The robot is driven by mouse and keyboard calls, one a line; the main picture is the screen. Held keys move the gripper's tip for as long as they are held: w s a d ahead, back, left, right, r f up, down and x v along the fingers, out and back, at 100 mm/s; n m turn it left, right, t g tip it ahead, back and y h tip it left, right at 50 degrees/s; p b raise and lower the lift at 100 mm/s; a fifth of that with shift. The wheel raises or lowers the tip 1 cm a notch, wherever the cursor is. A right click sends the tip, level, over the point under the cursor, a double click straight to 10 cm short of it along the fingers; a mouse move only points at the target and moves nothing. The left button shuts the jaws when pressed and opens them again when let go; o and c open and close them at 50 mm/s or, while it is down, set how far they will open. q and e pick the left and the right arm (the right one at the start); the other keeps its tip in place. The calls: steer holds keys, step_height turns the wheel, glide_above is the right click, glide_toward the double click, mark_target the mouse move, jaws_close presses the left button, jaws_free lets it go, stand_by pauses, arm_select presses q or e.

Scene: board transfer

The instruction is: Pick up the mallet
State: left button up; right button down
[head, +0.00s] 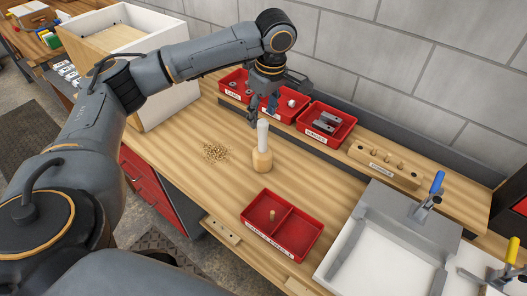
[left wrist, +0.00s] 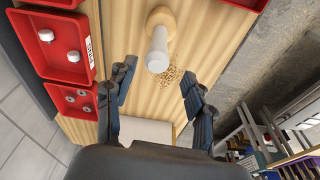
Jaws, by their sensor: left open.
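The mallet stands upright on the wooden bench, head down, with a light wooden head (head: 262,161) and a pale white handle (head: 263,134) pointing up. In the left wrist view its handle (left wrist: 157,50) lies ahead of and between the two fingers. My left gripper (head: 264,110) is open and empty, close to the upper end of the handle and just behind it in the head view. In the left wrist view the open fingers (left wrist: 160,92) stand apart with a gap between them. Whether a finger touches the handle cannot be told. My right gripper is not in view.
Red bins (head: 325,125) with small parts line the back of the bench. A pile of shavings (head: 214,152) lies left of the mallet. A red divided tray (head: 282,226) is in front. A white-floored fixture with clamps (head: 375,250) stands right.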

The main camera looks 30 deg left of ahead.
mark_target(261, 136)
arm_select(q)
steer(key=f, duration=0.3)
steer(key=w+f, duration=0.1)
steer(key=shift+w+a+f+p, duration=0.1)
steer(key=shift+a+f+p, duration=0.2)
steer(key=shift+a+f, duration=0.1)
steer(key=shift+f, duration=0.25)
steer(key=f, duration=0.1)
steer(key=f+p, duration=0.1)
steer(key=f, duration=0.2)
steer(key=shift+s+a+f+p, duration=0.1)
steer(key=shift+s+p, duration=0.2)
steer(key=shift+p, duration=0.1)
steer(key=shift+w+f, duration=0.1)
steer(key=shift+f, duration=0.1)
steer(key=shift+r, duration=0.15)
jaws_close()
